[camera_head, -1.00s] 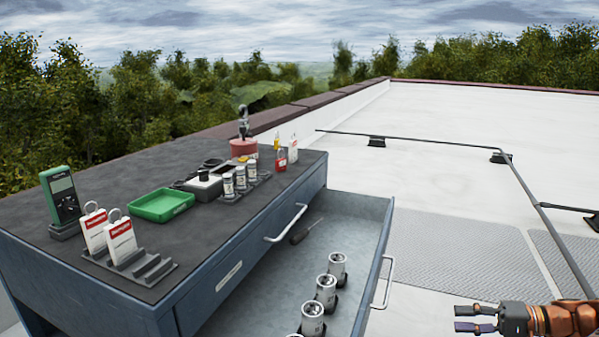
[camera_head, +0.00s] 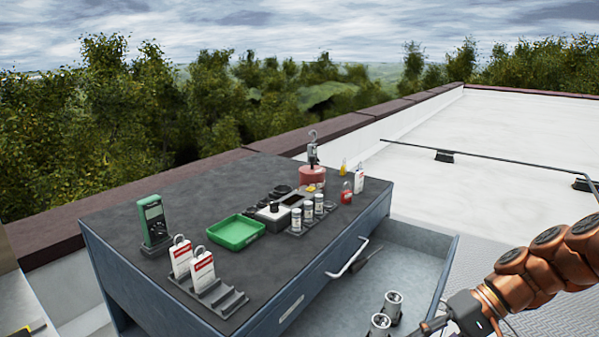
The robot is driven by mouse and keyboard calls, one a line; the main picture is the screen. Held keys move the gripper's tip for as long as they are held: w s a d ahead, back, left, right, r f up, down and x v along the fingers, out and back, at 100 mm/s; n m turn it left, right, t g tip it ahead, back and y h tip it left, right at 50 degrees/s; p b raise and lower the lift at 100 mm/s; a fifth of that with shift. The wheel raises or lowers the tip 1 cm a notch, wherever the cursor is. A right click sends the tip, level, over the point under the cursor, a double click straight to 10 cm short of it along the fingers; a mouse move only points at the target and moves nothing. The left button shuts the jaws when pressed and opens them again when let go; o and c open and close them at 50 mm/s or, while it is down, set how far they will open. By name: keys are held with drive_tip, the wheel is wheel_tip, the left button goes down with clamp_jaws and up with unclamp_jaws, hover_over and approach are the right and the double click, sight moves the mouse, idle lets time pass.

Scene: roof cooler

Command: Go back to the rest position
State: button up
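My gripper (camera_head: 436,325) is at the bottom edge of the picture, right of centre, at the end of my copper-coloured arm. It shows in front of the open drawer's right side, and its fingers are partly cut off by the frame. I cannot tell how far apart they are or whether anything is between them.
The dark-topped cabinet (camera_head: 125,225) bears a green multimeter (camera_head: 153,221), a green tray (camera_head: 236,232), white tags (camera_head: 204,268) and small bottles (camera_head: 308,211). A pipe (camera_head: 500,160) crosses the roof.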

drive_tip(key=s+a+r+n+g+h+p, duration=0.1)
drive_tip(key=s+a+r+g+h+p, duration=0.1)
drive_tip(key=s+a+r+h+p, duration=0.45)
drive_tip(key=s+d+r+t+h+p, duration=0.1)
drive_tip(key=s+r+h+p, duration=0.3)
drive_tip(key=s+p, duration=0.5)
drive_tip(key=shift+s+d+r+n, duration=0.4)
drive_tip(key=shift+s+r, duration=0.8)
drive_tip(key=shift+s, duration=0.9)
